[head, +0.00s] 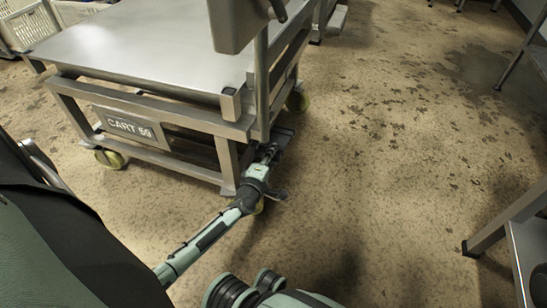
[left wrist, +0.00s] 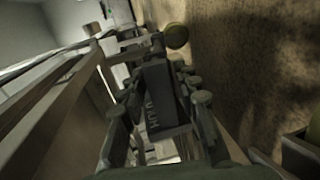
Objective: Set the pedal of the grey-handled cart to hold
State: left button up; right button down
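The steel cart (head: 150,45) with the plate CART 59 stands at upper left in the head view. Its handle colour cannot be made out. In the left wrist view the pedal (left wrist: 160,95) is a dark block with faint lettering, between the spread fingers of my left gripper (left wrist: 160,110). Whether the fingers touch it cannot be told. My right gripper is not in view.
The cart's corner post (head: 262,85) and a grey box (head: 237,22) rise above my left gripper. A yellowish caster (left wrist: 177,36) shows beyond the pedal. A steel frame (head: 508,225) stands at the right edge. The stained floor (head: 400,130) between is clear.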

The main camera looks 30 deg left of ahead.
pick_arm(q)
jog(key=shift+w, duration=0.2)
jog(key=shift+c, duration=0.5)
grip_shut()
